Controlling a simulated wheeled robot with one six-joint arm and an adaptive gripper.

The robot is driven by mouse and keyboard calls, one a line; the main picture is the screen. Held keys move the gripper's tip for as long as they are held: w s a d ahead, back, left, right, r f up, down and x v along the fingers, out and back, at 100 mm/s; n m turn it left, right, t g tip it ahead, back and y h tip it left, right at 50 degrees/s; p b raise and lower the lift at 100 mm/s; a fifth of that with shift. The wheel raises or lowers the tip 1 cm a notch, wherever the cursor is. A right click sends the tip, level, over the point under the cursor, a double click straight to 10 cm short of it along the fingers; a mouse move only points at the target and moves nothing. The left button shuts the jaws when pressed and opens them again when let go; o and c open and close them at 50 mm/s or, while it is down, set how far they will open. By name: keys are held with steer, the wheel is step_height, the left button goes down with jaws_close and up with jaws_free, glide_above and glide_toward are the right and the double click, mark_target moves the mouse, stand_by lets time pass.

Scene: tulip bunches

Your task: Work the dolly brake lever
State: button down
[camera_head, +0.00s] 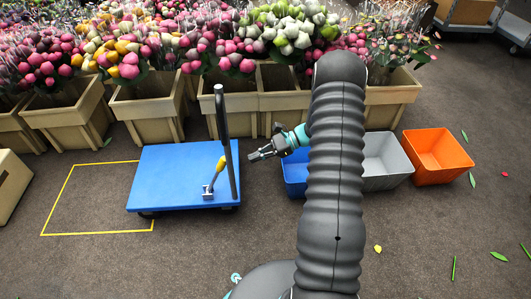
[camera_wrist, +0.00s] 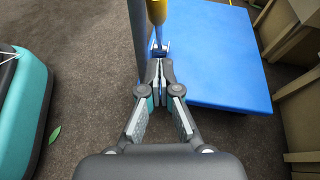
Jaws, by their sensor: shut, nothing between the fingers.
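The dolly (camera_head: 165,178) has a flat blue deck and a dark upright pole (camera_head: 222,115) at its right end. The brake lever (camera_head: 220,164), with a yellow grip on a metal bracket, stands on the deck beside the pole and leans to the right. My gripper (camera_head: 252,157) is shut and empty, just right of the pole and apart from the lever. In the wrist view the closed fingertips (camera_wrist: 160,66) point toward the lever's bracket, below the yellow grip (camera_wrist: 157,12). The deck (camera_wrist: 220,60) shows there too.
A yellow floor outline (camera_head: 65,197) lies left of the dolly and runs up to it. Wooden planters (camera_head: 62,120) of tulip bunches line the back. Blue (camera_head: 294,178), grey (camera_head: 385,165) and orange (camera_head: 437,160) bins stand to the right. Leaves and petals dot the open floor.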

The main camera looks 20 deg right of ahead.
steer(key=a, duration=0.6)
steer(key=shift+w+a+r, duration=0.25)
steer(key=shift+w+a, duration=0.15)
